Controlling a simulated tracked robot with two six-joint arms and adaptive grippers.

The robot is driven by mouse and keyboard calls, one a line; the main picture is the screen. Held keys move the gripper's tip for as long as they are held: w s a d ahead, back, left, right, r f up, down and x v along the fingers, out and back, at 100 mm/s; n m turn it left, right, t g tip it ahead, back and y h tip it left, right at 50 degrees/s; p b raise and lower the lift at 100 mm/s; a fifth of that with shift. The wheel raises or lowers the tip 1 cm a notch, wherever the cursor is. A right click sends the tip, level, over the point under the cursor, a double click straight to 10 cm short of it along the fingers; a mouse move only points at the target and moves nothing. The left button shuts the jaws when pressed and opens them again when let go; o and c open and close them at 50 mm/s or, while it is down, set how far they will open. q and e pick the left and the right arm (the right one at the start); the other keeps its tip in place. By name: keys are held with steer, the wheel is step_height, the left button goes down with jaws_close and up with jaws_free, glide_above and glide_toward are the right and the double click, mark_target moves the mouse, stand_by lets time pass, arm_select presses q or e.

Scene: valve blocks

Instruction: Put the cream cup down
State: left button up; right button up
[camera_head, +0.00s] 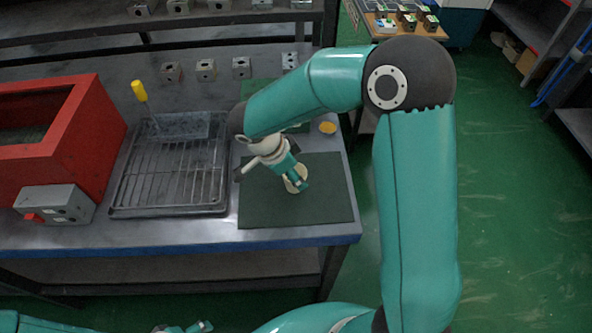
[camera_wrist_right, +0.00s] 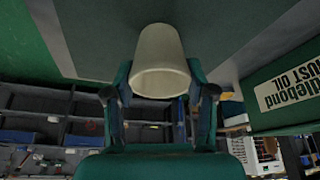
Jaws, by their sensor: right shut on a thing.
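The cream cup (camera_head: 291,186) is over the dark green mat (camera_head: 262,212) on the bench, partly hidden by my right gripper in the head view. My right gripper (camera_head: 297,179) is shut on the cup's sides. In the right wrist view the cup (camera_wrist_right: 160,62) is between the two fingers (camera_wrist_right: 160,88), with its open rim towards the camera. I cannot tell whether the cup touches the mat. My left gripper (camera_head: 188,327) shows only in part at the bottom edge, below the bench, and its jaws are not clear.
A wire rack tray (camera_head: 170,187) lies left of the mat, with a yellow-handled tool (camera_head: 139,91) behind it. A red box (camera_head: 60,130) and a grey switch box (camera_head: 55,205) stand further left. A yellow disc (camera_head: 327,128) lies behind the mat. Metal blocks (camera_head: 206,70) line the back.

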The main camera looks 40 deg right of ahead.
steer(key=shift+f, duration=0.15)
steer(key=o, duration=1.3)
steer(key=shift+c, duration=0.2)
steer(key=v, duration=1.2)
